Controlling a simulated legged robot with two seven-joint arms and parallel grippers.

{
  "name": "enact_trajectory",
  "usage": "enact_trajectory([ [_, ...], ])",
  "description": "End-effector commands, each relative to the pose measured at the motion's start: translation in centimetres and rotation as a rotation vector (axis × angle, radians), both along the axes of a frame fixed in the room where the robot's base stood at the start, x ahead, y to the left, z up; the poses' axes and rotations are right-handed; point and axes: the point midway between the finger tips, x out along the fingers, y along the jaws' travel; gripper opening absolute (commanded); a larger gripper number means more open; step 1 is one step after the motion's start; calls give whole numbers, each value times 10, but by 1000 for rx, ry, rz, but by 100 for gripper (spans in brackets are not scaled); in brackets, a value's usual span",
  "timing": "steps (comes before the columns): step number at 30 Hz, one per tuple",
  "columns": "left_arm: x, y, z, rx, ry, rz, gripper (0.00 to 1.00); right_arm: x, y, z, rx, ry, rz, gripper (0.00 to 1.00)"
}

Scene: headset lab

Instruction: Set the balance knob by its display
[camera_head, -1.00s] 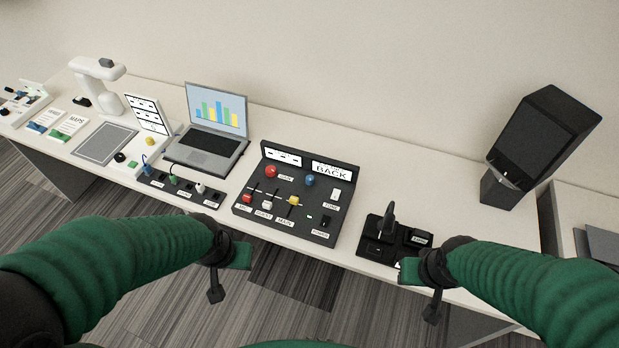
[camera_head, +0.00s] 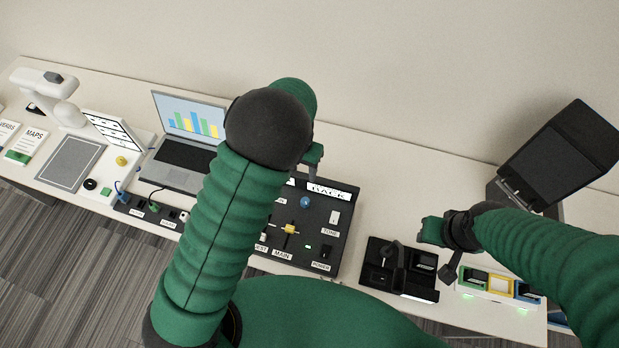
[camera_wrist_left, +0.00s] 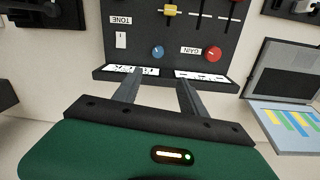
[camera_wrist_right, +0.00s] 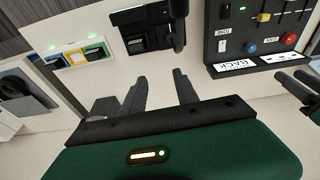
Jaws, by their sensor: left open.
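The dark mixer panel (camera_head: 325,262) stands on the bench, partly hidden by my left arm. Its blue knob (camera_head: 305,202) lies below the display reading BACK (camera_head: 332,190). In the left wrist view the blue knob (camera_wrist_left: 157,52) sits beside the red GAIN knob (camera_wrist_left: 212,54), with two white displays (camera_wrist_left: 132,71) along the panel edge. My left gripper (camera_wrist_left: 155,84) is open and empty near the display edge, short of the blue knob. The red knob is hidden in the head view. My right gripper (camera_wrist_right: 160,74) is open and empty, right of the panel.
A laptop (camera_head: 188,145) stands left of the panel. Bare bench lies behind the panel.

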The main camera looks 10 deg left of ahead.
Motion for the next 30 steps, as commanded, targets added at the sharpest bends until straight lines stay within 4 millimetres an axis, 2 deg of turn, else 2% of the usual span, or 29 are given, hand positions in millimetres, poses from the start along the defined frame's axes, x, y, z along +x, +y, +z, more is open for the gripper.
enact_trajectory([
  [5, -2, -1, -28, 0, 7, 1, 49, -1, 0, 5, 0, 1, -1, 36],
  [12, 0, 3, -94, -4, 12, 3, 49, 0, 0, 16, 0, 1, -1, 36],
  [18, -1, 2, -142, -7, 9, 2, 49, 0, 0, 23, 0, 0, 0, 36],
  [24, -2, -3, -165, -5, 4, 1, 49, 0, 0, 26, 0, 0, 0, 36],
  [30, 0, -4, -169, -4, 4, 1, 49, 0, 0, 26, 0, 0, 0, 36],
])
